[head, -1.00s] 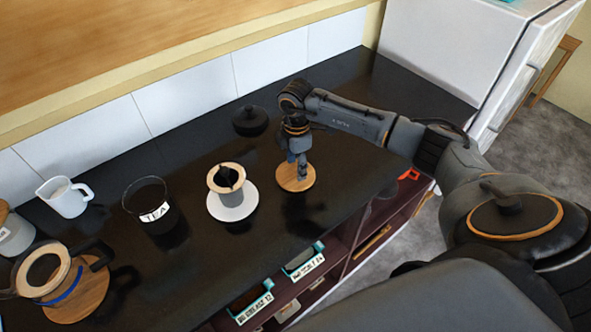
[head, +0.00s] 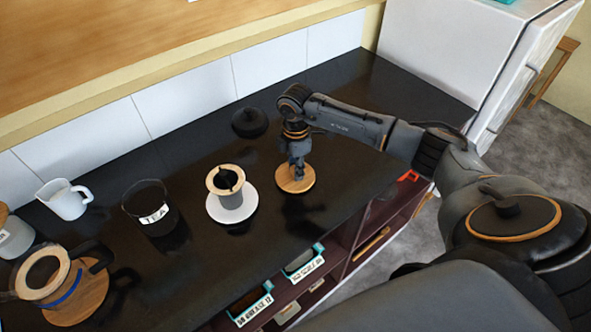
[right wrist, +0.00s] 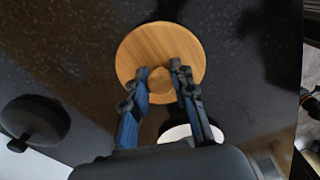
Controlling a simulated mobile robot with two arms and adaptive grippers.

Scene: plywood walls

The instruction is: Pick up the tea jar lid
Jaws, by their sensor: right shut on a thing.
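The tea jar lid is a round, light wooden disc with a small central knob (head: 284,184). It lies on the black counter in the head view, and it fills the upper middle of the right wrist view (right wrist: 135,52). My right gripper (head: 297,173) points down over it. Its blue-grey fingers (right wrist: 160,82) are shut on the lid at its knob. Any gap between lid and counter is too small to tell. The glass tea jar (head: 153,217) with a white TEA label stands open at the left. My left gripper is not in view.
A dripper with a wooden collar (head: 225,180) stands on a white saucer (head: 248,207) left of the lid. A black lid (head: 249,122) lies behind. A white pitcher (head: 65,200) and a glass pot (head: 45,272) are at the left. The counter right of my gripper is clear.

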